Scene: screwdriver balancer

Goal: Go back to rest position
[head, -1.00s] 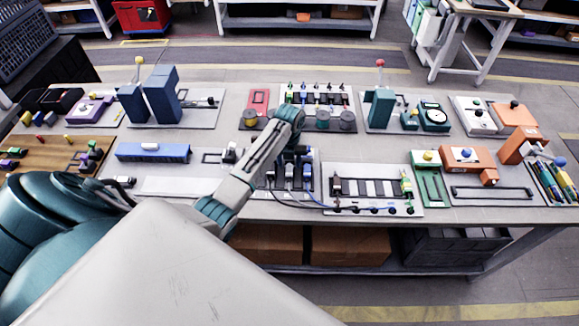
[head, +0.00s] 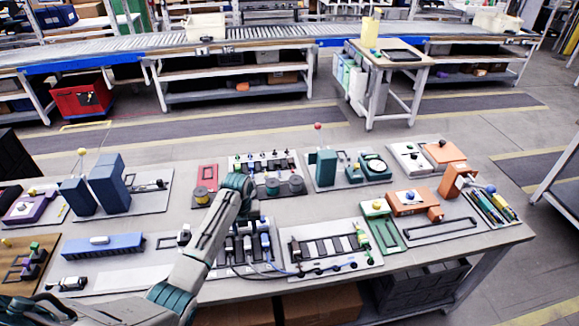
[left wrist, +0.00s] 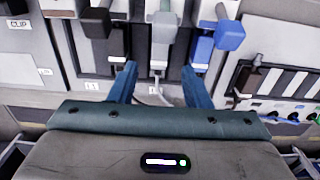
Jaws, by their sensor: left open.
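My left arm comes in from the lower left in the head view. Its gripper (head: 243,222) points down at a station of hanging tools (head: 265,243) on the near middle of the table. In the left wrist view the two blue fingers of the gripper (left wrist: 160,84) are apart with no tool between them. Beyond the fingertips stand a black-handled tool (left wrist: 95,20), a grey-handled tool (left wrist: 163,25) and a blue-handled tool (left wrist: 226,36) in a row. A thin cable shows near the fingers. My right gripper is not in view.
The table (head: 505,236) is crowded with fixtures. A striped panel (head: 330,247) lies right of the station, a blue block (head: 102,245) left. Tall blue blocks (head: 108,185) and a teal post (head: 325,168) stand farther back. Grey floor is open beyond.

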